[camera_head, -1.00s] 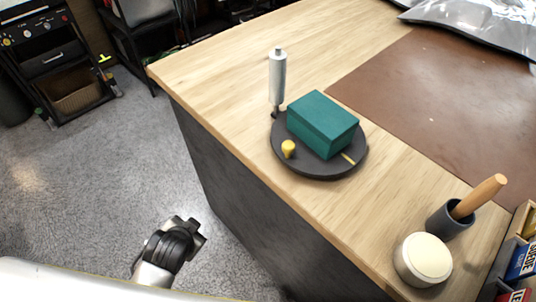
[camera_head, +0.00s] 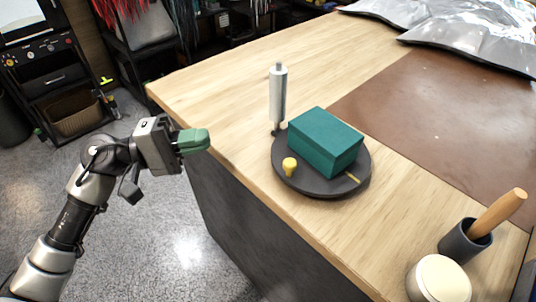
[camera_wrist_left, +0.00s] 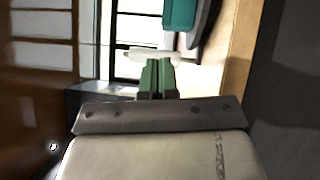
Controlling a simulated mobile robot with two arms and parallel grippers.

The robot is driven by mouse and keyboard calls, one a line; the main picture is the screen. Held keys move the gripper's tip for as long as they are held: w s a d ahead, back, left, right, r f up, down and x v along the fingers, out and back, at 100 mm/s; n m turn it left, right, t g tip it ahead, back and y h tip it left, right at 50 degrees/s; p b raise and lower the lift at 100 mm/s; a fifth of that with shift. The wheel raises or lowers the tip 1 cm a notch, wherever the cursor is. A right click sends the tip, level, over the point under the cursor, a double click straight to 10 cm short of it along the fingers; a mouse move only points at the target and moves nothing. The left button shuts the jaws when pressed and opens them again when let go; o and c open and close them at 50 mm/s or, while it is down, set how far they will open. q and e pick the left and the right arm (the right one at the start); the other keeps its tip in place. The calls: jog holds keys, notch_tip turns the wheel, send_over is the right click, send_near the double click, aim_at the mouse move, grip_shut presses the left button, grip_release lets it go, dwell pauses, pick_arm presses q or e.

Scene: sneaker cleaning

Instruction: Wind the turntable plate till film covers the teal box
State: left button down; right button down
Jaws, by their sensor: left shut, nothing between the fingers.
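The teal box (camera_head: 325,141) sits on the dark round turntable plate (camera_head: 308,187) near the table's front-left edge. A yellow knob (camera_head: 290,166) stands up near the plate's front rim, and a yellow mark (camera_head: 353,178) lies on the plate to the box's right. A pale upright film roll (camera_head: 278,96) stands at the plate's back left. I cannot make out film on the box. My left gripper (camera_head: 207,140) is shut and empty, left of the table edge and apart from the plate. In the left wrist view its green fingers (camera_wrist_left: 158,78) are together, with the teal box (camera_wrist_left: 180,14) beyond. My right gripper is not in view.
A wooden-handled tool (camera_head: 497,213) stands in a dark cup (camera_head: 465,243) at the front right, beside a cream-topped round container (camera_head: 440,279). A brown mat (camera_head: 440,110) and silvery bags (camera_head: 470,32) lie farther back. The wood left of the plate is clear.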

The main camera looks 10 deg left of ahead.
pick_arm(q)
jog(key=d+m+p, duration=0.1)
jog(key=d, duration=0.2)
jog(key=w+d+m+g+p, duration=0.1)
jog(key=d, duration=0.2)
jog(key=d+f+m+g+y+p, duration=0.1)
jog(key=d+p, duration=0.1)
jog(key=d, duration=0.1)
jog(key=shift+w+f, duration=0.1)
jog(key=shift+w, duration=0.1)
jog(key=s+d, duration=0.1)
jog(key=d+p, duration=0.1)
jog(key=d, duration=0.1)
jog(key=shift+s+f, duration=0.2)
jog(key=shift+s, duration=0.2)
jog(key=shift+s+d+f+p, duration=0.15)
jog(key=shift+s+d+p, duration=0.05)
jog(key=shift+d+p, duration=0.1)
jog(key=shift+s+d+t, duration=0.1)
jog(key=shift+s+t, duration=0.05)
jog(key=shift+t, duration=0.35)
